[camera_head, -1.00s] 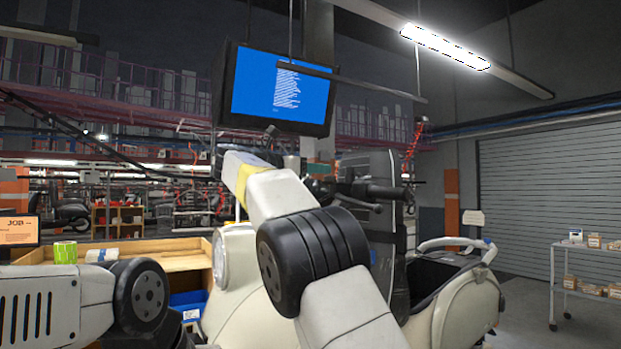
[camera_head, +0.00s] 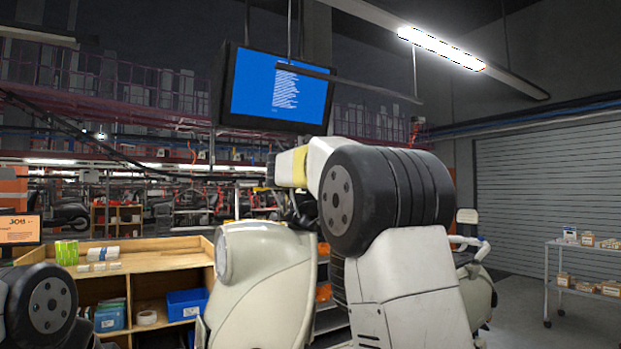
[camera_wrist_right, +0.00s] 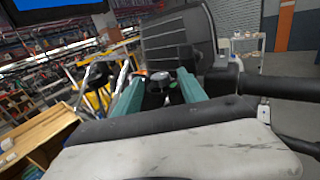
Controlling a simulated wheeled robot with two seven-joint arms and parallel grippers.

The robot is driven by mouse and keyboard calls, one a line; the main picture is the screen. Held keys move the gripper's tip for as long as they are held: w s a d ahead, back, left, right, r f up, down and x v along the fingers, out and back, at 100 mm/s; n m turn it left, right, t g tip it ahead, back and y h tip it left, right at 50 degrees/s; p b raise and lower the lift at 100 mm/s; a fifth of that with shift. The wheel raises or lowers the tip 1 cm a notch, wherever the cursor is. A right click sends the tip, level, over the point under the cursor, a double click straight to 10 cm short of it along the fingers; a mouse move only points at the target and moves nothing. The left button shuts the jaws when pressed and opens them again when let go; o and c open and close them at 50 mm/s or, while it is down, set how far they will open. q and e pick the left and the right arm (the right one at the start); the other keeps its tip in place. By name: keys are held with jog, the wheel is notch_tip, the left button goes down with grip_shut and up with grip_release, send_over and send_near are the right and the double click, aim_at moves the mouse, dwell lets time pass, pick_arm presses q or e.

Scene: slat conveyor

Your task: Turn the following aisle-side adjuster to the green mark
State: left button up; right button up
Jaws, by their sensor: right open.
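A small round knob with a pale grey top (camera_wrist_right: 158,77) shows in the right wrist view, with a small green mark (camera_wrist_right: 173,85) beside it. It appears to be the adjuster. My right gripper (camera_wrist_right: 155,80) is open, its two teal fingers on either side of the knob in the picture; I cannot tell whether they touch it. In the head view my right arm hides the knob and the handlebar area of the cream scooter (camera_head: 262,270). My left gripper is out of view; only part of my left arm shows at the lower left.
A black handlebar grip (camera_wrist_right: 285,86) lies right of my right fingers, and a dark panel (camera_wrist_right: 175,35) stands behind them. A wooden shelf unit (camera_head: 150,257) with blue bins (camera_head: 187,303) is left of the scooter. A white cart (camera_head: 580,270) stands at right.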

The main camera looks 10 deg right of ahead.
jog(key=shift+x, duration=1.1)
jog(key=shift+c, duration=0.4)
grip_shut()
jog(key=shift+w+a+m+g+h, duration=0.15)
jog(key=shift+m+g+h, duration=0.45)
jog(key=shift+m+h, duration=0.25)
jog(key=shift+r+m+g+h, duration=0.1)
jog(key=shift+m+g+h, duration=1.55)
jog(key=shift+g, duration=0.45)
